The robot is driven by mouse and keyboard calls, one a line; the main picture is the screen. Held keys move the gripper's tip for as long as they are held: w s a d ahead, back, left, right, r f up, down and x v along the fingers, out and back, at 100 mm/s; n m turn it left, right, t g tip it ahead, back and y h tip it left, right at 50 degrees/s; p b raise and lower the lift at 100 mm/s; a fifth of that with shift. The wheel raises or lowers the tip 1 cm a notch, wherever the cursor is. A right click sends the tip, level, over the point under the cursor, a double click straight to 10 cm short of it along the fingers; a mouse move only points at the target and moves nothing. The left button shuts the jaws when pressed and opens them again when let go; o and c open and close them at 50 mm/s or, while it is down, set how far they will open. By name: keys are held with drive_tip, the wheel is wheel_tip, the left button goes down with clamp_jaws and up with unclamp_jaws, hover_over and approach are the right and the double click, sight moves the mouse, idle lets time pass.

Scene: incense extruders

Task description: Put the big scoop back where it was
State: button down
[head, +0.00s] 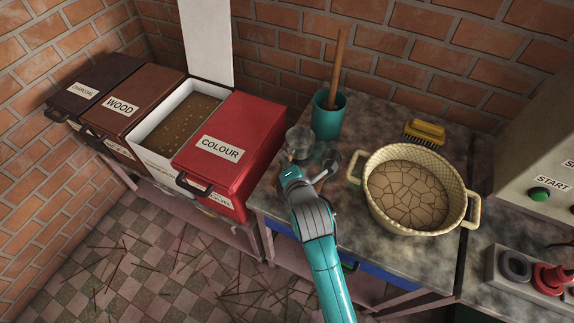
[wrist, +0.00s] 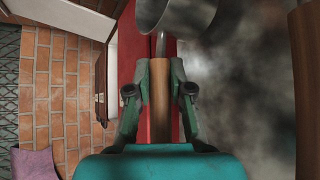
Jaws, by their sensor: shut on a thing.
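The big scoop (head: 299,139) has a grey metal bowl and a wooden handle. My gripper (head: 296,167) is shut on the handle. In the wrist view the handle (wrist: 160,98) stands between the two fingers of my gripper (wrist: 159,80), with the metal bowl beyond the fingertips, partly cut off by the top edge. In the head view the scoop is over or near the left part of the grey worktop (head: 390,120), in front of the teal cup; I cannot tell whether it touches the top. My gripper hides most of the handle in the head view.
The teal cup (head: 328,118) holds an upright wooden stick (head: 339,60). A cream basket (head: 457,228) and a yellow brush (head: 425,131) are to the right. The red COLOUR bin (head: 240,130) is left; the white bin (head: 146,138) beside it is open, with brown powder.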

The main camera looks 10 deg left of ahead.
drive_tip(key=shift+f, duration=1)
drive_tip(key=shift+f, duration=0.1)
drive_tip(key=c, duration=1.1)
unclamp_jaws()
drive_tip(key=shift+o, duration=0.2)
drive_tip(key=v, duration=1.2)
